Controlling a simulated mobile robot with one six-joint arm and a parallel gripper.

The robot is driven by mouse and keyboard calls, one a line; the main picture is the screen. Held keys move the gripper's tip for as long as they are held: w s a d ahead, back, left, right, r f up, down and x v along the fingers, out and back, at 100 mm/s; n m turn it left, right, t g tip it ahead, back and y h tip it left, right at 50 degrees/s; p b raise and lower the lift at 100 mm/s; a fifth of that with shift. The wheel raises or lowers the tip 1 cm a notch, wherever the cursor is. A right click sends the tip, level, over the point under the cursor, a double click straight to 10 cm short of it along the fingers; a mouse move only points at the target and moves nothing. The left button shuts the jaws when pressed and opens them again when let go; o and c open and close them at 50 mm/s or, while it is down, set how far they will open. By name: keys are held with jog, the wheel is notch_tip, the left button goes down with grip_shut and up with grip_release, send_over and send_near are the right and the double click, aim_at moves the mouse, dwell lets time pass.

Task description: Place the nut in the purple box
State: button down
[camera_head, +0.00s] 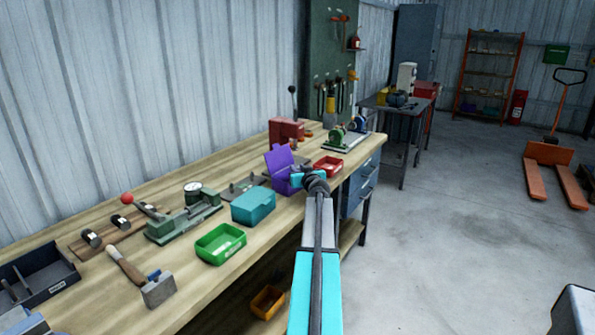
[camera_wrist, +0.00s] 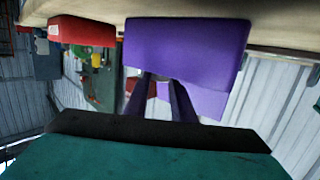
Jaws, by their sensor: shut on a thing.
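The purple box (camera_head: 281,184) stands on the workbench with its lid raised, beyond the teal box. In the wrist view, which is upside down, its purple wall (camera_wrist: 185,50) fills the upper middle. My gripper (camera_wrist: 162,82) has its two dark fingers close together, with the tips at the rim of the purple box, by its opening. I cannot tell whether they are inside it. In the head view my arm's end hides part of the box. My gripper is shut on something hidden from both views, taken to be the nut.
A red bin (camera_head: 329,166) stands right of the purple box and a teal box (camera_head: 254,206) in front of it. A green bin (camera_head: 221,243), a hammer (camera_head: 145,279) and a dial gauge fixture (camera_head: 184,216) lie nearer. The floor at right is mostly open.

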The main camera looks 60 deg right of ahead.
jog(key=shift+f+b, duration=0.6)
jog(key=shift+b, duration=0.5)
jog(key=c, duration=1.5)
grip_release()
jog(key=shift+r+p, duration=0.1)
jog(key=shift+p, duration=0.2)
jog(key=shift+r+p, duration=0.65)
jog(key=shift+p, duration=0.4)
jog(key=v, duration=0.1)
jog(key=b+v, duration=0.1)
jog(key=shift+s+a+f, duration=0.1)
jog(key=shift+s+a, duration=0.2)
jog(key=shift+b+v, duration=0.8)
jog(key=shift+v, duration=3.75)
